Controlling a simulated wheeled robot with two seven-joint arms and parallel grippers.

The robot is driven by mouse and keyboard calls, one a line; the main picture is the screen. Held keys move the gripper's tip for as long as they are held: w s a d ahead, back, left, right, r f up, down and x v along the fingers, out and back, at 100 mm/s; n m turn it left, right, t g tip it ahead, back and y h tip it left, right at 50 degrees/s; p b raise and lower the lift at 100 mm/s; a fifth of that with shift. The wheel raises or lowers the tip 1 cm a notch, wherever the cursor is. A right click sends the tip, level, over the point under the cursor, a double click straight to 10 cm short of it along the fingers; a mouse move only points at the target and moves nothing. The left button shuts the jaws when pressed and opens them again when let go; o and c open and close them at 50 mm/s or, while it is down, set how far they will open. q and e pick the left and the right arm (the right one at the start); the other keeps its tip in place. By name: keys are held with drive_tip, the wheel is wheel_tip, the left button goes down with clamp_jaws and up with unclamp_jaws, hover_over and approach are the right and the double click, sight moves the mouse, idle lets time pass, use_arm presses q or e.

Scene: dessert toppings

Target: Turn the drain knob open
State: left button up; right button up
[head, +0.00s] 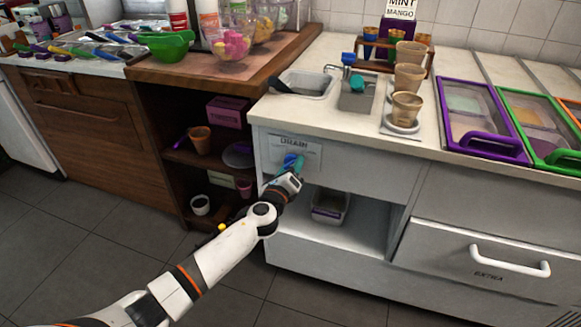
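The drain knob (290,160) is blue and sits on the white cabinet front, just under a label reading "DRAIN" (294,142). Part of it is hidden by my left gripper. My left gripper (295,168) is at the knob, its teal fingertips overlapping it in the head view. I cannot tell whether the fingers are closed on the knob or only beside it. My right gripper is not in view.
A small sink (305,84) is set in the counter above. An open shelf below the knob holds a bin (330,207). Wooden shelves with cups stand to the left. A drawer marked "EXTRA" (490,275) is at lower right. The floor is clear.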

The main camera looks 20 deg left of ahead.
use_arm(q)
drive_tip(key=shift+o, duration=1)
drive_tip(key=s+p, duration=0.1)
drive_tip(key=s, duration=1.1)
drive_tip(key=shift+a, duration=0.25)
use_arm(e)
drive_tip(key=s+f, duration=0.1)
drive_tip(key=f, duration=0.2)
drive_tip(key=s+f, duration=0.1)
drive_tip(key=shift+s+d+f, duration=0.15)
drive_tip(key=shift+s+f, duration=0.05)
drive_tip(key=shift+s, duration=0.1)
